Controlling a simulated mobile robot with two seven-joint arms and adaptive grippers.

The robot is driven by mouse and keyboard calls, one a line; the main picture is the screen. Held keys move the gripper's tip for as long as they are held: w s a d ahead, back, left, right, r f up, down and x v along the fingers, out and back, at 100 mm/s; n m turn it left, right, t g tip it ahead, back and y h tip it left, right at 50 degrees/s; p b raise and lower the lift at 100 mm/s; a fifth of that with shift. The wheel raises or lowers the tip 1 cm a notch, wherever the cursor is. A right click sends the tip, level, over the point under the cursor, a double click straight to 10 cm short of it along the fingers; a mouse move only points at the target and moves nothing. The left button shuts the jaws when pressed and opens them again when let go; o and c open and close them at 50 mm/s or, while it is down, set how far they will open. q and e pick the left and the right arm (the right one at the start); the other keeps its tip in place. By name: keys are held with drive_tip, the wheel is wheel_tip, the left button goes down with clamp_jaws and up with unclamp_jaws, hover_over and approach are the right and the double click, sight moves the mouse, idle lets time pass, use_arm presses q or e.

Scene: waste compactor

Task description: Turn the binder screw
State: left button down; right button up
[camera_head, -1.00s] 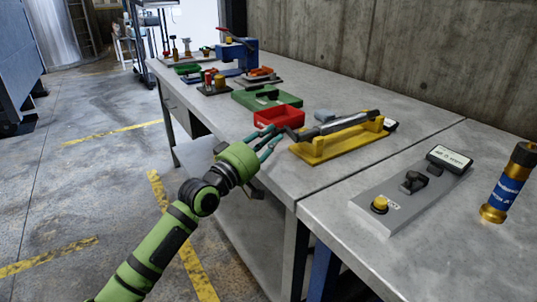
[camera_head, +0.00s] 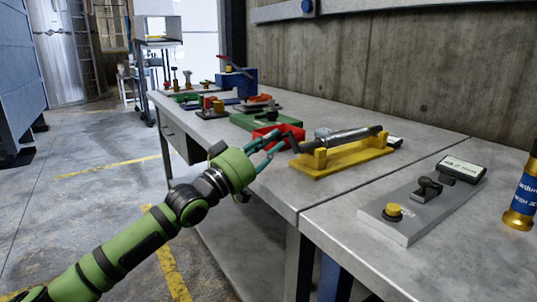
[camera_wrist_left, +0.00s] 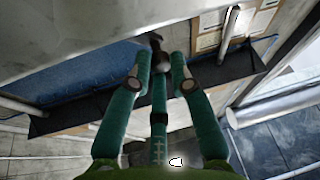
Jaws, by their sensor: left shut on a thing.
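The binder screw (camera_head: 348,136) is a dark grey rod lying across a yellow stand (camera_head: 345,163) on the near end of the far bench. A dark crank (camera_head: 297,136) sticks out at its left end. My left gripper (camera_head: 281,139) reaches in from the left over the bench edge, its teal fingers shut on the crank end. In the left wrist view its fingertips (camera_wrist_left: 162,62) stand either side of a dark piece (camera_wrist_left: 157,42), partly hidden between them. My right gripper is in neither view.
A red tray (camera_head: 268,135) and a green case (camera_head: 257,120) sit just behind my left gripper. A grey plate with a yellow knob (camera_head: 392,211) and a blue-gold cylinder (camera_head: 524,196) stand on the nearer bench. The floor left of the benches is clear.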

use_arm(q)
drive_tip(key=shift+s+r+m+h, duration=0.1)
drive_tip(key=shift+r+m+h, duration=0.2)
drive_tip(key=shift+m, duration=0.4)
drive_tip(key=shift+d+m+g, duration=0.1)
drive_tip(key=shift+m+g, duration=0.2)
drive_tip(key=shift+m, duration=0.2)
drive_tip(key=m+p, duration=0.1)
drive_tip(key=m+g+h+p, duration=0.1)
drive_tip(key=m, duration=0.1)
drive_tip(key=r+m+g+h+p, duration=0.1)
drive_tip(key=m, duration=0.1)
drive_tip(key=shift+s+d, duration=0.3)
drive_tip(key=shift+s, duration=0.05)
drive_tip(key=m+p, duration=0.1)
drive_tip(key=m+g, duration=0.1)
drive_tip(key=m+g+h+p, duration=0.1)
drive_tip(key=m, duration=0.1)
drive_tip(key=shift+s+d+f+p, duration=0.15)
drive_tip(key=shift+s+d+p, duration=0.1)
drive_tip(key=shift+s+p, duration=0.1)
drive_tip(key=shift+s+f+m, duration=0.1)
drive_tip(key=shift+m, duration=0.6)
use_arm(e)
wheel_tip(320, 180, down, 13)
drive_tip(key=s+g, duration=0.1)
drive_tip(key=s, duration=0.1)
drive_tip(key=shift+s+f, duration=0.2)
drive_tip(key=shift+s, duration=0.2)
